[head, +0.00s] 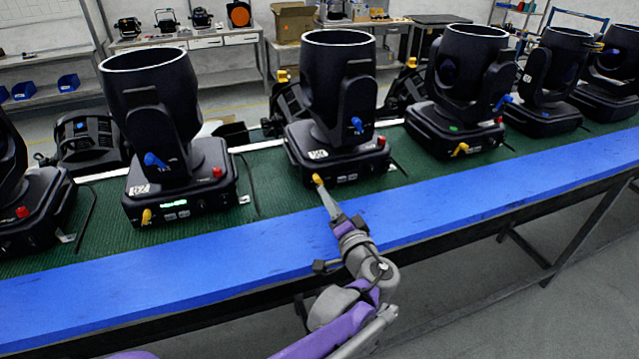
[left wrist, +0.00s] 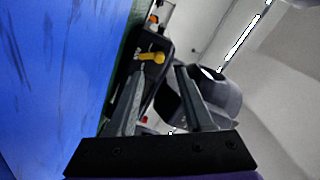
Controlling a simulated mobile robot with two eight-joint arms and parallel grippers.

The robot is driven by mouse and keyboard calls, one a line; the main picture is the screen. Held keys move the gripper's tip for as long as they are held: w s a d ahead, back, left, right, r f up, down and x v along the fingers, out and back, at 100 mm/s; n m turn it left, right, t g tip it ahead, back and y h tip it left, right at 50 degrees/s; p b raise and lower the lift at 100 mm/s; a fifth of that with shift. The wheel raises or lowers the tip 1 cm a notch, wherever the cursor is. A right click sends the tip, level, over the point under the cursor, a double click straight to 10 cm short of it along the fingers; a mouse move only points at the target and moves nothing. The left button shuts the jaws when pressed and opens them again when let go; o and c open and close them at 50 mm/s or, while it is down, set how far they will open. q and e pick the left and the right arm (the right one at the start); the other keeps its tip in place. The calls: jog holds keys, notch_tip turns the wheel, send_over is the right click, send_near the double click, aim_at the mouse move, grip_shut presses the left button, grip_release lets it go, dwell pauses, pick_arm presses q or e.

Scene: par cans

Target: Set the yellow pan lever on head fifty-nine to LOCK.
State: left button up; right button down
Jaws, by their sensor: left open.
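A black moving-head light (head: 339,95) stands upright near the middle of the bench. A yellow lever (head: 318,180) sits low on the front left of its base (head: 345,162). My left gripper (head: 327,196) reaches up from the front edge, its tips at or just short of this lever. In the left wrist view the yellow lever (left wrist: 152,57) shows just beyond the tips of my open gripper (left wrist: 161,72), nearer the left finger. I cannot tell whether they touch. No head number or lever marking is readable. My right gripper is not in view.
More black heads stand left (head: 160,130) and right (head: 465,90) on the green bench top (head: 270,190); some show yellow levers and blue and red knobs. A blue front edge (head: 480,205) runs along the bench and is clear. Shelves with blue bins (head: 68,82) stand behind.

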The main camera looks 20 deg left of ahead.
aim_at(318, 181)
pick_arm(q)
jog(key=x, duration=0.7)
jog(key=shift+s, duration=0.1)
grip_shut()
